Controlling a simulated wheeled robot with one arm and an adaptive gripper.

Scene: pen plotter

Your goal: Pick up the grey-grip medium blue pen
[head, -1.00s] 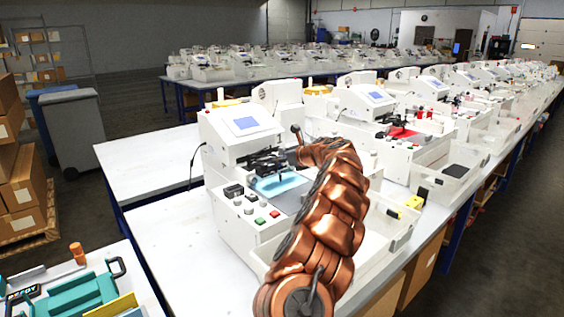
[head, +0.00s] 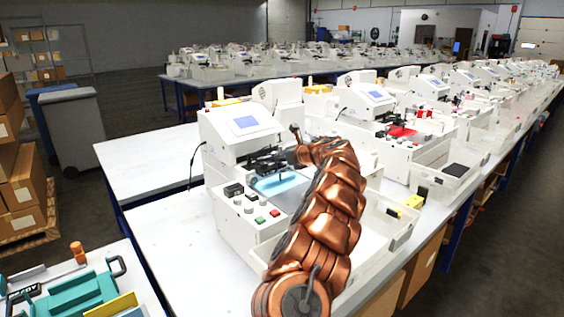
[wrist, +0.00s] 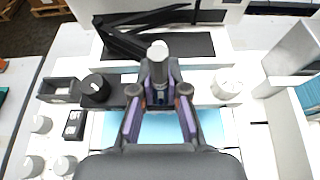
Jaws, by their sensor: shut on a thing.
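My gripper (wrist: 159,95) is in the middle of the wrist view, its two purple-padded fingers closed on a slim upright pen (wrist: 157,68). The pen has a pale round end and a grey section, with a dark bluish part between the fingers. Its lower end is hidden by the gripper. The pen is over the plotter's light-blue sheet (wrist: 118,128); I cannot tell whether it touches anything below. In the head view my arm reaches over the nearest white plotter (head: 240,215), and the pen cannot be made out there.
Black plotter arms (wrist: 150,22) and a dark plate are just beyond the pen. Knobs (wrist: 228,83) and switches flank the sheet. A clear tray (head: 400,225) with a yellow-and-black block (head: 413,202) is at the right. Bare white tabletop (head: 160,225) lies to the left.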

